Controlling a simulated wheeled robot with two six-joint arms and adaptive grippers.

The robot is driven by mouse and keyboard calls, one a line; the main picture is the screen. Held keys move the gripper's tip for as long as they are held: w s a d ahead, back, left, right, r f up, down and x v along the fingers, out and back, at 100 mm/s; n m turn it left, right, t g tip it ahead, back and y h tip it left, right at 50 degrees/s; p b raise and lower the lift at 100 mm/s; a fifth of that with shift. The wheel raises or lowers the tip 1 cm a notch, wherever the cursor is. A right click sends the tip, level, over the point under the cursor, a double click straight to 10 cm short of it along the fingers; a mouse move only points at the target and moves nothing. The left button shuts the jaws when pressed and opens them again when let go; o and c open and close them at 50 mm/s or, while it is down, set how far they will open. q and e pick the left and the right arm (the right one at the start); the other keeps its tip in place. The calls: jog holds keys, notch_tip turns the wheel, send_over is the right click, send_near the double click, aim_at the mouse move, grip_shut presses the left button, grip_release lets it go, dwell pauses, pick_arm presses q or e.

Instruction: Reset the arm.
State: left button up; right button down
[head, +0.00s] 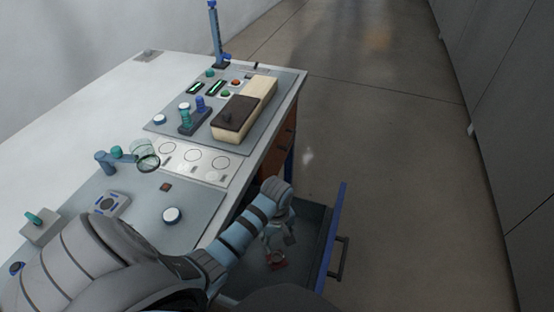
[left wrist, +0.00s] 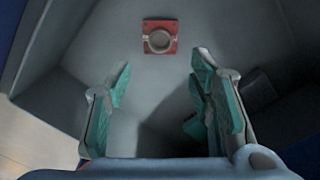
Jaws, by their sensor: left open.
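My left gripper (head: 277,240) hangs down over the open drawer (head: 312,232) at the front of the workbench. In the left wrist view, its two green-padded fingers (left wrist: 157,105) stand wide apart with nothing between them. A red square piece with a round metal ring (left wrist: 159,37) lies on the drawer floor beyond the fingertips. The same red piece shows small below the gripper in the head view (head: 277,259). A dark green-tipped shape sits by the right finger and cannot be made out. My right gripper is not in view.
The drawer's blue front edge (head: 337,225) and dark handle (head: 340,257) stick out into the aisle. The floor (head: 390,150) to the right is clear.

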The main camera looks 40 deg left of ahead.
aim_at(277, 259)
pick_arm(q)
jog(key=shift+f, duration=0.1)
notch_tip(277, 259, down, 12)
jog(key=b, duration=0.6)
jog(key=shift+r, duration=0.2)
jog(key=shift+r+p, duration=0.2)
jog(key=shift+p, duration=0.1)
notch_tip(277, 259, up, 6)
jog(key=p, duration=0.3)
jog(key=shift+r, duration=0.2)
